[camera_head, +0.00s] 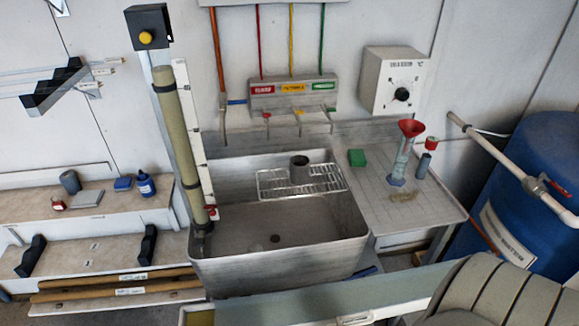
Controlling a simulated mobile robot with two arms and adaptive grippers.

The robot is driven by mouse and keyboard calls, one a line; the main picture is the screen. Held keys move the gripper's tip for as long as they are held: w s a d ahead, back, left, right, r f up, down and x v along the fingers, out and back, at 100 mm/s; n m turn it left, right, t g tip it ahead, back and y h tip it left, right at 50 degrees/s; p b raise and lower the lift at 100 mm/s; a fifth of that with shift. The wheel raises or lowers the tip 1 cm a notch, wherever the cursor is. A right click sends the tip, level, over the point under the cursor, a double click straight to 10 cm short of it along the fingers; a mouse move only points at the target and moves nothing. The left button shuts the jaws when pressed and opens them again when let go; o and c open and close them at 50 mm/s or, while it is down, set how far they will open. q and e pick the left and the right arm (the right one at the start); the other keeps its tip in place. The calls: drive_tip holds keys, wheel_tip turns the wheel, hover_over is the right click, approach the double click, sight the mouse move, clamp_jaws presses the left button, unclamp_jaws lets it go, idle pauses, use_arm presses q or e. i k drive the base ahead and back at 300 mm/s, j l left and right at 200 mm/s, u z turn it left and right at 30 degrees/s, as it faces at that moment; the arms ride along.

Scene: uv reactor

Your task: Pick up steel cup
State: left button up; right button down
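A dark grey cup-like cylinder (299,169) stands upright on the wire rack (272,187) across the sink. A second dark grey cylinder (70,182) sits tilted or upright on the left shelf; I cannot tell which of the two is the steel cup. Neither of my grippers shows in the head view, and nothing is seen touching either cylinder.
The steel sink (285,265) is in the middle, with a tall tube (178,140) at its left. A blue barrel (530,170) stands at right.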

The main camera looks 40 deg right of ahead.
sight(299, 164)
drive_tip(key=z, duration=1.3)
drive_tip(key=l+u, duration=0.2)
